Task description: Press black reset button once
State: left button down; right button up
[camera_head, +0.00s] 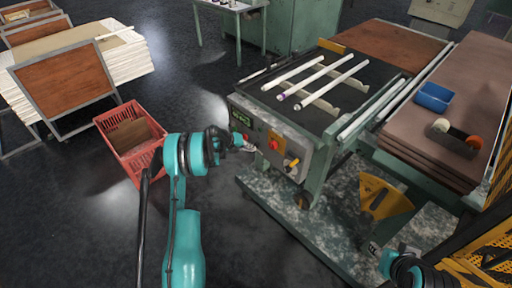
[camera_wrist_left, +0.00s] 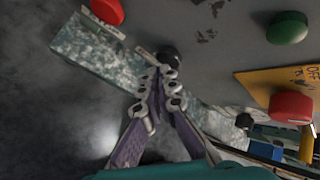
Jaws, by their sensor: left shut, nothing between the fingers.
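The machine's control panel (camera_head: 266,142) is on the front of the green machine, with a red knob (camera_head: 273,144) on it. In the left wrist view a round black button (camera_wrist_left: 168,55) sticks out of the grey panel. My left gripper (camera_wrist_left: 160,80) is shut and empty, its fingertips pointing at the black button and very close to it. I cannot tell whether they touch. In the head view the left gripper (camera_head: 247,146) is at the panel's left part, and the black button is not clear there. My right arm shows at the bottom right, its gripper out of view.
Near the black button are a red button (camera_wrist_left: 107,10), a green button (camera_wrist_left: 287,28) and a red knob on a yellow plate (camera_wrist_left: 270,82). Glass tubes (camera_head: 325,85) lie on the machine top. A red crate (camera_head: 112,122) stands on the floor, left of the machine.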

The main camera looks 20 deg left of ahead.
pick_arm(q)
jog(key=shift+w+d, duration=0.15)
jog(key=shift+w, duration=0.3)
dwell(0.8)
jog(key=shift+s, duration=0.1)
jog(key=shift+s+a+b, duration=0.3)
jog(key=shift+s+b, duration=0.05)
jog(key=shift+s, duration=0.4)
jog(key=s, duration=0.1)
jog(key=s+a, duration=0.1)
jog(key=s, duration=0.1)
jog(key=s+a, duration=0.1)
jog(key=shift+s+b, duration=0.3)
jog(key=shift+b, duration=0.1)
dwell(0.8)
